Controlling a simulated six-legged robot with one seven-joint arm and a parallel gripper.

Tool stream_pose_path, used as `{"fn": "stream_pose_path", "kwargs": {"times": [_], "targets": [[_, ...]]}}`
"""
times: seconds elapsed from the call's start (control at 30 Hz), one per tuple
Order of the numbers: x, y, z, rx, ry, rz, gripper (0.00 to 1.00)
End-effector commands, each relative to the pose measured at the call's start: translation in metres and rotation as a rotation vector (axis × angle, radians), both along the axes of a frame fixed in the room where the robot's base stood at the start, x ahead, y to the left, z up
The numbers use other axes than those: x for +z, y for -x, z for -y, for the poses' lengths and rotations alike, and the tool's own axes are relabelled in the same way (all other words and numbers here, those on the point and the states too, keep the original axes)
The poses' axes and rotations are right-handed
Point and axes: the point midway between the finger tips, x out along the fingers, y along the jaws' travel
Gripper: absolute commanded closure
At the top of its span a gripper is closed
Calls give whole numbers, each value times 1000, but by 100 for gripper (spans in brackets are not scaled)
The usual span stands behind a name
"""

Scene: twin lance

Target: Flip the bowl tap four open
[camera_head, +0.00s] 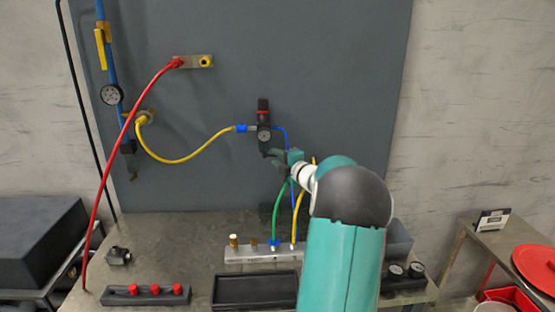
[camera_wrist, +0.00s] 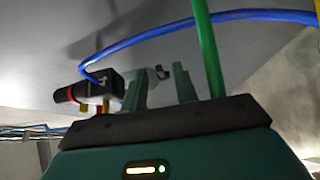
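The regulator (camera_head: 264,128) hangs on the grey back panel, with a red-banded black top, a round gauge and a bowl at its underside. In the wrist view the regulator (camera_wrist: 98,88) lies sideways, red cap to the left. A pale bowl end and small dark parts show around my fingertips; which of these is the bowl tap I cannot tell. My gripper (camera_head: 274,157) is just below the regulator, right by the bowl. In the wrist view my gripper (camera_wrist: 160,76) has its two fingers apart. I cannot tell whether they touch anything. No number four is readable.
A green hose (camera_head: 278,210) rises close beside my gripper; the green hose (camera_wrist: 209,50) passes near the right finger. A blue hose (camera_wrist: 180,28) arcs across. A yellow hose (camera_head: 185,158) reaches the regulator from the left. A metal manifold (camera_head: 240,255) and black tray (camera_head: 255,290) are below.

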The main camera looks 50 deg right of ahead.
Motion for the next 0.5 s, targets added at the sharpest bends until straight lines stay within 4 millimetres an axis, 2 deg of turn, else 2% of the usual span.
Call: {"fn": "stream_pose_path", "kwargs": {"times": [0.33, 0.47, 0.5], "targets": [[0, -6, 1, 0, -1, 0, 71], [0, -5, 1, 0, -1, 0, 96], [0, -5, 1, 0, -1, 0, 100]]}}
